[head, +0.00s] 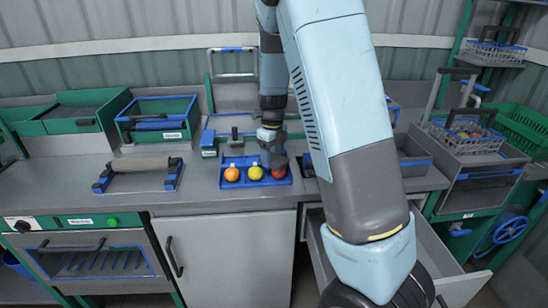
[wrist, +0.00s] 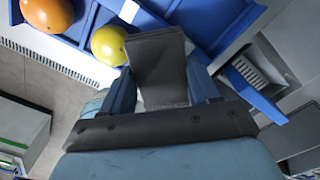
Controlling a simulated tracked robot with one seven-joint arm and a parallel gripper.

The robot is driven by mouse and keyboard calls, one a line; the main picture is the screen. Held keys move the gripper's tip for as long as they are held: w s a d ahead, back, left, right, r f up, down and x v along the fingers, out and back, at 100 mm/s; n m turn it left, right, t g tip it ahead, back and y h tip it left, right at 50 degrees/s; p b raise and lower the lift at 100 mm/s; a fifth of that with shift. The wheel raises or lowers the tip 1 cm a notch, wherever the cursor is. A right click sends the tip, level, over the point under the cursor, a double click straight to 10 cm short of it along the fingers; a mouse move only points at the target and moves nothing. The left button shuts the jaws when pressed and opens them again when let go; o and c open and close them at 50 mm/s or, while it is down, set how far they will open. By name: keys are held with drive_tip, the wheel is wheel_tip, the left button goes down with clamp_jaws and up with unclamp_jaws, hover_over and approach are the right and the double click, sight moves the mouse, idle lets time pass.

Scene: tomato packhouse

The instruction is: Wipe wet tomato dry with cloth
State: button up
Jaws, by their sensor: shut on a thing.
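Three tomatoes sit in a row in a blue tray (head: 256,186) on the counter: an orange one (head: 231,174), a yellow one (head: 256,173) and a red one (head: 279,173). My gripper (head: 270,158) points down at the tray's right part, by the red tomato. It is shut on a dark grey piece, seemingly the cloth (wrist: 158,62), in the wrist view. The orange (wrist: 47,16) and yellow (wrist: 109,45) tomatoes also show there; the red one is hidden. I cannot tell whether the cloth touches it, or which tomato is wet.
A blue-framed rack with a roller (head: 140,165) stands left of the tray. A blue-rimmed green bin (head: 157,118) is behind it. A wire basket (head: 465,135) stands at the right. An open drawer (head: 440,250) juts out below the counter at the right.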

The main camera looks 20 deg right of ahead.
drive_tip(key=shift+r, duration=0.15)
drive_tip(key=shift+r, duration=2.9)
drive_tip(key=shift+f, duration=0.1)
drive_tip(key=shift+s+d+f, duration=0.2)
drive_tip(key=shift+s+f, duration=0.1)
drive_tip(key=shift+f, duration=0.6)
drive_tip(key=shift+s+d+f, duration=0.2)
drive_tip(key=shift+s+f, duration=0.1)
drive_tip(key=shift+f, duration=0.6)
drive_tip(key=shift+s+d+f, duration=0.2)
drive_tip(key=shift+s+f, duration=0.1)
drive_tip(key=shift+f, duration=0.6)
drive_tip(key=shift+f, duration=0.35)
drive_tip(key=shift+w, duration=0.1)
drive_tip(key=shift+w+a, duration=0.5)
drive_tip(key=shift+w, duration=0.1)
drive_tip(key=shift+w+a, duration=0.1)
drive_tip(key=shift+w, duration=0.05)
